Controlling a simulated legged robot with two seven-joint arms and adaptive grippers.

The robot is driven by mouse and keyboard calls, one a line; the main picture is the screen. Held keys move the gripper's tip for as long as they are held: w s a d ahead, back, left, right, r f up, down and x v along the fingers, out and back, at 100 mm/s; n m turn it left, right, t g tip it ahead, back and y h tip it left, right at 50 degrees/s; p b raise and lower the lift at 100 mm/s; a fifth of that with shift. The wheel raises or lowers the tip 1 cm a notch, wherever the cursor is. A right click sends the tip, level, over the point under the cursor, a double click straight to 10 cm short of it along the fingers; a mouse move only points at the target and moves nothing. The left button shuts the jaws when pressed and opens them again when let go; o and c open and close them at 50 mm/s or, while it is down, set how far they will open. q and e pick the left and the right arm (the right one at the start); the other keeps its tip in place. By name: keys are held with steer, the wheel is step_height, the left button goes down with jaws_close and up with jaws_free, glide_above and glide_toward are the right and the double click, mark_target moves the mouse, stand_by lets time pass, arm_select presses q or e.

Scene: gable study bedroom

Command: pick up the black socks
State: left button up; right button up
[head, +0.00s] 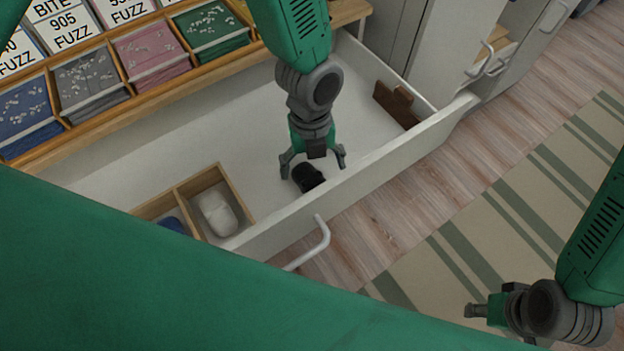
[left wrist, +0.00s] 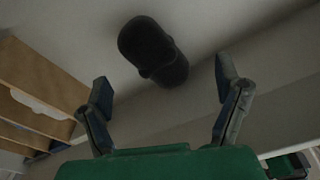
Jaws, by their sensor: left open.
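The black socks (head: 308,178) lie as a small dark bundle on the floor of the open white drawer (head: 235,135), close to its front wall. My left gripper (head: 313,168) is in the drawer with its fingers spread, just above the socks. In the left wrist view the socks (left wrist: 153,50) show beyond the open fingertips (left wrist: 165,82), between them and apart from both. My right gripper (head: 476,311) is over the striped rug at the lower right, away from the drawer; its finger opening is not clear.
A wooden divider box (head: 246,205) in the drawer's near left holds a white item (head: 217,211) and a blue item (head: 172,225). A brown object (head: 396,104) stands at the drawer's right end. Trays of coloured packets (head: 152,52) line the edge behind.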

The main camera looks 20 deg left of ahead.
mark_target(312, 176)
arm_select(q)
steer(key=f, duration=0.5)
steer(key=shift+s+f+b, duration=0.15)
steer(key=shift+s+b, duration=0.2)
steer(key=shift+b, duration=0.05)
steer(key=c, duration=1.5)
